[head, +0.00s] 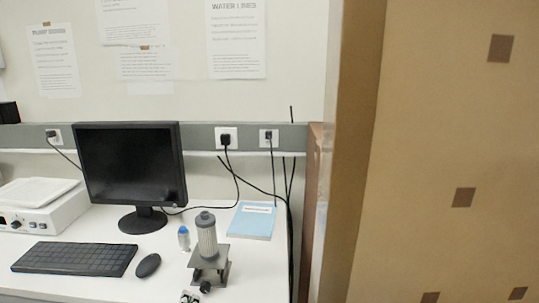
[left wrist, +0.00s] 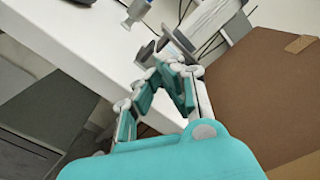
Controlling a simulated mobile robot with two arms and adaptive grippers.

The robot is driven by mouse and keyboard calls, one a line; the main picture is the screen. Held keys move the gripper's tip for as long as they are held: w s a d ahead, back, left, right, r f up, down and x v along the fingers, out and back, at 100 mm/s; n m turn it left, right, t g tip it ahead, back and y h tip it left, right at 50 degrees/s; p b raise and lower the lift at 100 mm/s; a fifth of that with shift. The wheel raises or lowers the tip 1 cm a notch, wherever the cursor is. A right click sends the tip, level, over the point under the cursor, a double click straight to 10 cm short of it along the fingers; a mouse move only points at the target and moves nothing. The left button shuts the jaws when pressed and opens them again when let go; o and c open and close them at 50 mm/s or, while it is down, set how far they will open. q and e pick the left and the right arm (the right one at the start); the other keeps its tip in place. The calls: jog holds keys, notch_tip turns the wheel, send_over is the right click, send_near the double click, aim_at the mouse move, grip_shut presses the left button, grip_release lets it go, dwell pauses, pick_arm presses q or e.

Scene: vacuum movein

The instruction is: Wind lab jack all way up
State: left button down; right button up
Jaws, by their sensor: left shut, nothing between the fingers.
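The lab jack (head: 211,262) stands on the white bench, its top plate raised somewhat above its base. A grey ribbed cylinder (head: 207,238) stands upright on it. The jack's dark knob (head: 205,287) faces the bench's front edge. My left gripper (head: 190,297) just shows at the bottom of the head view, close to the knob. In the left wrist view its teal-padded fingers (left wrist: 172,68) are shut and empty, just in front of the jack (left wrist: 180,42). I cannot tell whether they touch the knob. My right gripper is not in view.
A small blue-capped bottle (head: 184,238) stands left of the jack, with a mouse (head: 148,265), keyboard (head: 75,258) and monitor (head: 132,165) further left. A blue booklet (head: 252,221) lies behind right. A large brown box (head: 445,150) fills the right side. Bench right of the jack is clear.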

pick_arm(q)
jog(key=w, duration=0.3)
jog(key=shift+w+d, duration=0.1)
jog(key=shift+w, duration=0.05)
jog(key=shift+w+r, duration=0.1)
jog(key=shift+w, duration=0.15)
jog(key=shift+w, duration=0.15)
jog(key=shift+d+f+b, duration=0.35)
jog(key=shift+f+b, duration=0.05)
dwell(0.4)
jog(key=shift+a+r+p, duration=0.15)
jog(key=shift+r+p, duration=0.05)
jog(key=shift+p, duration=0.15)
jog(key=s, duration=0.6)
jog(key=shift+a+p, duration=0.25)
jog(key=shift+p, duration=0.1)
